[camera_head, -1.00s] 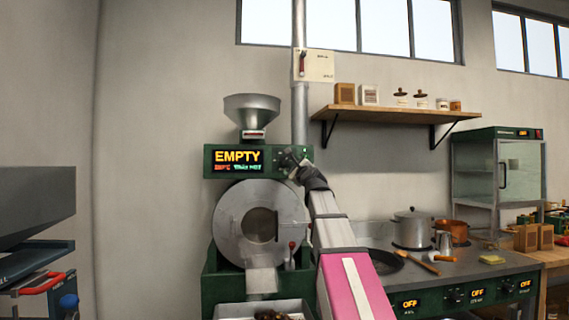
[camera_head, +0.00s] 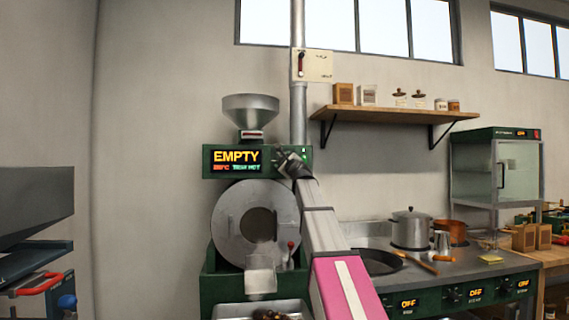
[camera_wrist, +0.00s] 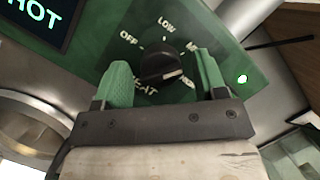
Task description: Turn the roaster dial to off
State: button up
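The black roaster dial (camera_wrist: 164,66) sits on the green control panel in the wrist view, with OFF at its upper left, LOW above and partly hidden labels on the right. A pale mark on the dial points right and slightly down, away from OFF. HEAT is printed below. My gripper (camera_wrist: 162,60) has its two green fingers apart, one on each side of the dial; I cannot tell whether they touch it. In the head view, my gripper (camera_head: 290,162) is at the right end of the roaster's panel and covers the dial. The roaster (camera_head: 226,226) display reads EMPTY.
A shelf (camera_head: 395,115) and a counter with pots (camera_head: 411,232) are at the right.

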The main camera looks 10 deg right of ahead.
jog(key=c, duration=0.7)
jog(key=shift+n, duration=0.5)
jog(key=n+g+y, duration=0.1)
jog(key=n, duration=0.4)
jog(key=shift+d+n+g+y, duration=0.1)
jog(key=shift+n+g+y, duration=0.2)
jog(key=shift+g+y, duration=0.1)
jog(key=n+g, duration=0.1)
jog(key=n, duration=0.1)
jog(key=n+g, duration=0.1)
jog(key=n, duration=0.2)
jog(key=shift+n, duration=0.3)
jog(key=n+h, duration=0.1)
jog(key=n, duration=0.2)
jog(key=n+g+h, duration=0.1)
jog(key=n, duration=0.3)
jog(key=n+g+h, duration=0.1)
jog(key=n, duration=0.2)
jog(key=shift+s+r+h, duration=0.1)
jog(key=shift+r+h, duration=0.05)
jog(key=shift+h, duration=0.25)
jog(key=shift+n, duration=0.4)
